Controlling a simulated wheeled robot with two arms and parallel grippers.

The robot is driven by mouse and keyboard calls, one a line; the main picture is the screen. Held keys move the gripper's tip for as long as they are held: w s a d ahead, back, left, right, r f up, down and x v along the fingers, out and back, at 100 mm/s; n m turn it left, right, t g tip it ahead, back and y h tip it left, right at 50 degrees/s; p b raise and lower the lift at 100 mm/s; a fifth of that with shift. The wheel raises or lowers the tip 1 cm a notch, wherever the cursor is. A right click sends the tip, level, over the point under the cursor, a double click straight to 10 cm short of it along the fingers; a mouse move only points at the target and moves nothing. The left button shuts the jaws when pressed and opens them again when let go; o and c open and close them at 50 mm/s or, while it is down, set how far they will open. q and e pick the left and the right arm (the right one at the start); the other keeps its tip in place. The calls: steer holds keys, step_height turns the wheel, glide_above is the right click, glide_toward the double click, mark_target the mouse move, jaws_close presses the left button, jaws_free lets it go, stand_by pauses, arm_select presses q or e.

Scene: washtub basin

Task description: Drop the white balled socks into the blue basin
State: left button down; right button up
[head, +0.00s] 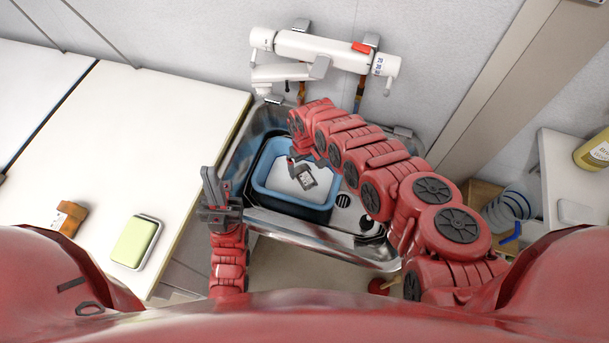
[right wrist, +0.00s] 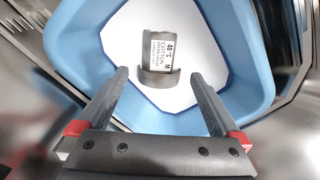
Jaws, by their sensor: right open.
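The blue basin (head: 266,170) stands in the metal sink and fills most of the right wrist view (right wrist: 82,45). A small white-and-grey item with a printed label reading "COTTON" (right wrist: 160,48) lies on the basin's white bottom; it also shows in the head view (head: 306,181). I cannot tell whether it is the balled socks; no separate white ball stands out. My right gripper (right wrist: 158,78) is open above the basin, its fingers apart with the labelled item beyond them. My left gripper (head: 216,190) is by the sink's left edge, and its jaw state is unclear.
The metal sink (head: 345,237) surrounds the basin, with a white wall tap (head: 310,48) behind it. A white counter (head: 150,110) on the left carries a green-topped box (head: 136,241) and a brown item (head: 67,218). A yellow bottle (head: 595,152) stands at the right.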

mark_target(305, 174)
steer(key=shift+r, duration=1.5)
steer(key=shift+s+r, duration=0.2)
steer(key=shift+r, duration=0.05)
steer(key=s, duration=0.3)
steer(key=s+p, duration=0.1)
steer(key=s, duration=0.3)
steer(key=s+r, duration=0.1)
steer(key=s, duration=0.2)
steer(key=shift+s+d+r, duration=0.1)
steer(key=shift+s, duration=0.1)
steer(key=s+p, duration=0.5)
steer(key=p, duration=0.1)
steer(key=shift+s+r, duration=0.1)
steer(key=shift+r, duration=0.05)
